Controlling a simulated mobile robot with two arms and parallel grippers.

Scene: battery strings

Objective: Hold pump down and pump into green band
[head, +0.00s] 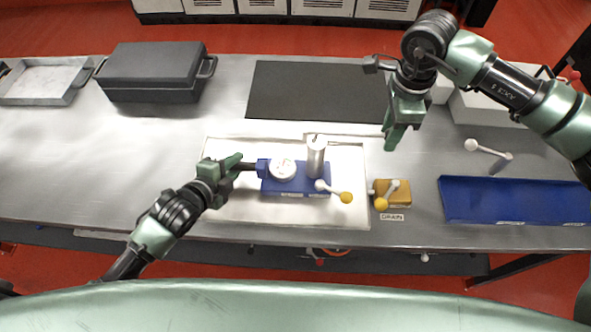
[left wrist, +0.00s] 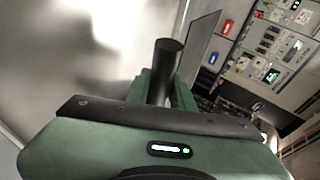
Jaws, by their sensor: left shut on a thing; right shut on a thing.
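The pump (head: 300,186) is a blue block on a white tray (head: 230,212), with a white dial gauge (head: 284,168) and a silver cylinder (head: 316,160) on top. A short lever with a yellow ball (head: 346,197) is at its front right. The gauge's needle and green band are too small to read. My left gripper (head: 236,164) is shut on the pump's black side handle (head: 248,167); the handle (left wrist: 165,70) also shows between its fingers in the left wrist view. My right gripper (head: 397,140) points down, raised right of the pump; what its fingers hold cannot be made out.
A yellow drain block (head: 399,188) with a ball-ended lever stands right of the pump, above a DRAIN label. A blue tray (head: 510,200) and a loose white-knobbed lever (head: 489,149) lie further right. A dark case (head: 155,70) and black mat (head: 310,88) are behind.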

